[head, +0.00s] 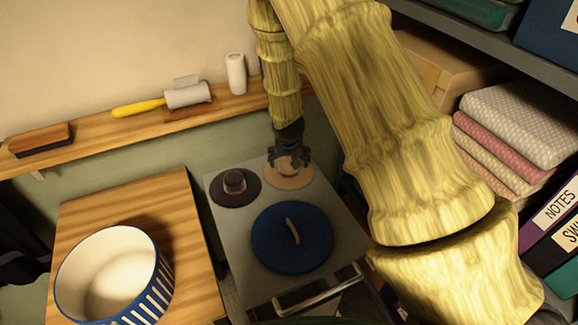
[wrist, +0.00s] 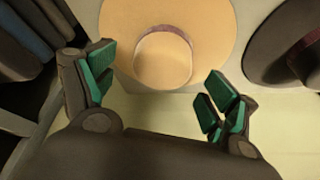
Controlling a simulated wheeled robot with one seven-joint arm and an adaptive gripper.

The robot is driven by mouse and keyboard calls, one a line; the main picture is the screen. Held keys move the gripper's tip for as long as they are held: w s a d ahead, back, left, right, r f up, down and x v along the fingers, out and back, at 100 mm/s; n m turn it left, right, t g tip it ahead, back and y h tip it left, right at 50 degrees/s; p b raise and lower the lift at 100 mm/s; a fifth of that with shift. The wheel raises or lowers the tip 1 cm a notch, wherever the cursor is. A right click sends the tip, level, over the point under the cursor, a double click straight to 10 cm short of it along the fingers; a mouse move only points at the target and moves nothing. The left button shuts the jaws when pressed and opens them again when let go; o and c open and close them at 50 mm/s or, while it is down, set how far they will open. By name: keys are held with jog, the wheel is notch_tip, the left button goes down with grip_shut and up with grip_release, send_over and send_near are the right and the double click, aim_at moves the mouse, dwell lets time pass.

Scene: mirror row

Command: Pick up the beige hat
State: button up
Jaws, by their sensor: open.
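The beige hat (head: 289,176) lies at the back of the grey cabinet top, crown up, partly hidden by my gripper in the head view. In the wrist view the beige hat (wrist: 208,20) shows its round crown with a brownish band, and its brim runs out of the top of the picture. My gripper (head: 290,160) points down over the hat. In the wrist view my gripper (wrist: 160,88) is open and empty, its green-padded fingers apart on either side of the crown's near edge. I cannot tell whether they touch the brim.
A dark hat (head: 235,185) lies left of the beige one, and a blue hat (head: 292,238) lies in front. A striped basket (head: 113,275) stands left. Folded cloths (head: 520,120) and binders crowd the right.

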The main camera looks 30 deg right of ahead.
aim_at(289, 162)
jog(key=shift+p+x, duration=0.45)
jog(key=shift+x, duration=1.05)
jog(key=shift+a, duration=0.1)
jog(key=c, duration=1.1)
jog(key=shift+r+b, duration=0.1)
jog(key=shift+b, duration=0.3)
